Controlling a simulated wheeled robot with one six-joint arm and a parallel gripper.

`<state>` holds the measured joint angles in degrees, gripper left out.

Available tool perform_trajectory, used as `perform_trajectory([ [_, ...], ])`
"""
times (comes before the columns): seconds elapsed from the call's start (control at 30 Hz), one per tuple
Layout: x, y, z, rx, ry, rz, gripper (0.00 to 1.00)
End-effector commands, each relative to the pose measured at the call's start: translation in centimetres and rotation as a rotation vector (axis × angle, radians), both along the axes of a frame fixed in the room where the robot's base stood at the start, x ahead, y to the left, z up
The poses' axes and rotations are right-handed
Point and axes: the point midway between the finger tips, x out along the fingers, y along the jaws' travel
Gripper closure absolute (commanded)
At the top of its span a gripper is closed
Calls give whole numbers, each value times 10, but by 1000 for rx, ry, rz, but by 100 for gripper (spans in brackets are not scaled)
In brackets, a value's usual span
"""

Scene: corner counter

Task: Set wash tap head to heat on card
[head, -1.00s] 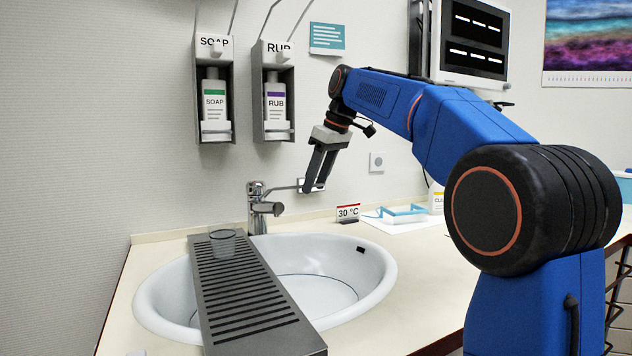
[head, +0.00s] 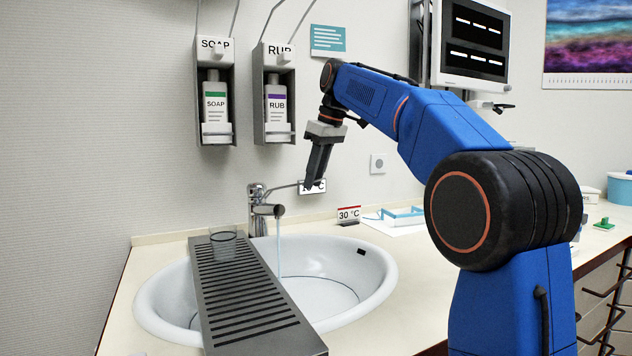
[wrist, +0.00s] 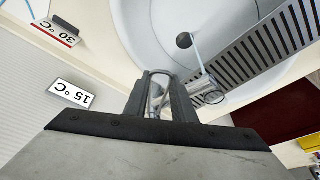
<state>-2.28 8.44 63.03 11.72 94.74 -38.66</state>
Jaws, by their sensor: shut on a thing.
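The wash tap (head: 258,205) stands at the back rim of the basin, and water runs from its spout into the bowl. Its long lever (wrist: 158,95) lies between the fingers of my gripper (wrist: 162,85) in the wrist view, and my gripper is shut on it. In the head view my gripper (head: 312,182) points down at the lever's right end.
The white basin (head: 372,290) has a slatted grey board (head: 210,285) across it, with a clear glass (head: 223,243) on top. Soap (head: 215,105) and rub (head: 277,105) dispensers hang above. Blue-framed glasses (head: 402,214) lie right of the card.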

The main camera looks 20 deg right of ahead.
Motion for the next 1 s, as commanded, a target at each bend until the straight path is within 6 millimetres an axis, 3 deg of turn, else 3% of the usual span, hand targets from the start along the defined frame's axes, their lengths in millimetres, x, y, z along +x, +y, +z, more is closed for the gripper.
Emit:
perform_trajectory([
  [0.3, 1, 0, 1, -3, 2, -1, 100],
  [0.33, 0, 0, 1, -3, 2, -1, 70],
  [0.4, 0, 0, 1, -3, 2, -1, 58],
  [0.77, 0, -1, 4, -3, 2, -1, 58],
  [1.0, -7, -8, 36, -3, 0, -3, 58],
])
